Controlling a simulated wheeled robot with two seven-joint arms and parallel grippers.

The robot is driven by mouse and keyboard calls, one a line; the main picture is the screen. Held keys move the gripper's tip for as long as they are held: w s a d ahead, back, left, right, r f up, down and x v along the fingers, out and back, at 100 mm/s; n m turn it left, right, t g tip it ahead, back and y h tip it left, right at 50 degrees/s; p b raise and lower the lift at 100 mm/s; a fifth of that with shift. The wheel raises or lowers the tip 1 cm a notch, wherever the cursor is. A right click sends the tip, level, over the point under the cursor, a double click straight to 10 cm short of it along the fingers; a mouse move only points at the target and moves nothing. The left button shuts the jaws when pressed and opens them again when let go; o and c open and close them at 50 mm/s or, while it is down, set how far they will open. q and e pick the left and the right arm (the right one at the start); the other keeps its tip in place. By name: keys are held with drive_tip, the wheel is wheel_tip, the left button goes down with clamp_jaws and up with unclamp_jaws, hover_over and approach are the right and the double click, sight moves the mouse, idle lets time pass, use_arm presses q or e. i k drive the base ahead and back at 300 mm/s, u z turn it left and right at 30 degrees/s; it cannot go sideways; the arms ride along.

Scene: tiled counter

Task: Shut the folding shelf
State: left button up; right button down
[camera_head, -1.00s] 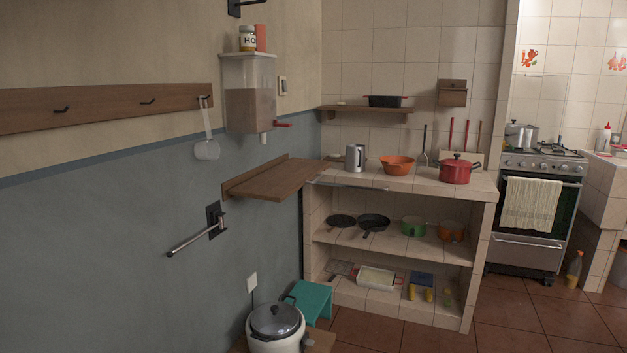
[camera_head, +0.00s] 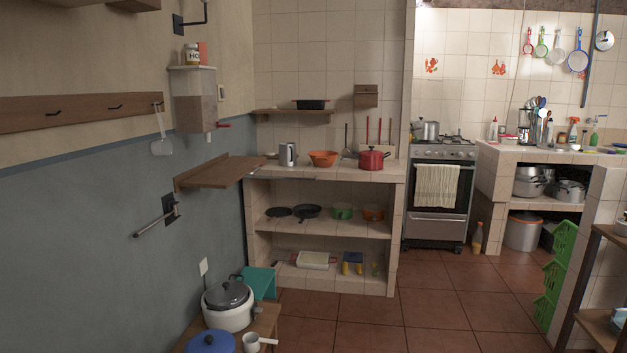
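The folding shelf (camera_head: 218,172) is a brown wooden board on the grey-blue left wall. It sticks out level from the wall, next to the tiled counter's left end. A raised wooden strip runs along its wall side. The top of the board looks bare. Below it, a dark wall bracket with a metal bar (camera_head: 156,219) is fixed to the wall; I cannot tell whether it belongs to the shelf. Neither of my grippers shows in the head view.
A rice cooker (camera_head: 228,306) stands low on a wooden surface near a teal stool (camera_head: 259,282). Green crates (camera_head: 556,275) stand at right. The tiled floor (camera_head: 440,300) between is clear.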

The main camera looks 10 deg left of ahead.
sight(222, 174)
drive_tip(key=z, duration=0.7)
drive_tip(key=i, duration=0.7)
drive_tip(key=u, duration=0.5)
drive_tip(key=i, duration=2.15)
drive_tip(key=u, duration=1)
